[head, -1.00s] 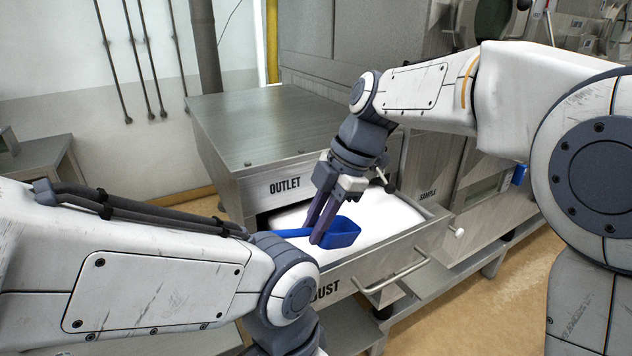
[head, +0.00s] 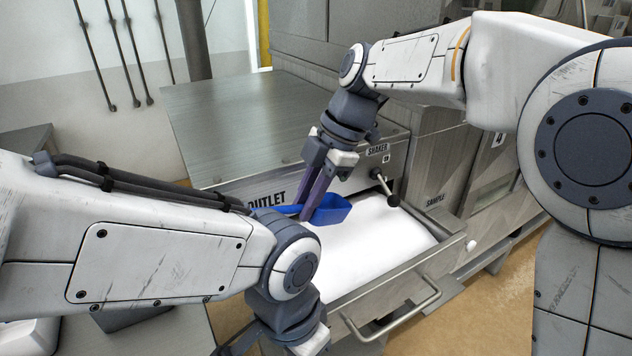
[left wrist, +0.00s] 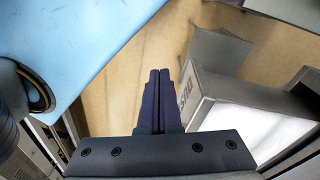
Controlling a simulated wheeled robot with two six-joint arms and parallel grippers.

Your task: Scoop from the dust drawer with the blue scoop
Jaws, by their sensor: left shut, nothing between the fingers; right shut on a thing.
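The dust drawer (head: 412,266) is pulled open under the outlet box and holds a wide bed of white powder (head: 375,240). My right gripper (head: 308,208) is shut on the handle of the blue scoop (head: 331,209). The scoop's bowl is at the back left of the drawer, near the outlet front; I cannot tell whether it touches the powder, and its inside is hard to see. In the left wrist view my left gripper (left wrist: 157,78) is shut and empty, beside the drawer front (left wrist: 200,108). My left arm hides the drawer's left front in the head view.
The steel outlet box (head: 255,125) stands behind the drawer. A black-knobbed shaker lever (head: 388,192) sticks out near the drawer's back right. A bar handle (head: 395,312) juts from the drawer front. A light-blue surface (left wrist: 80,45) fills the left wrist view's upper left.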

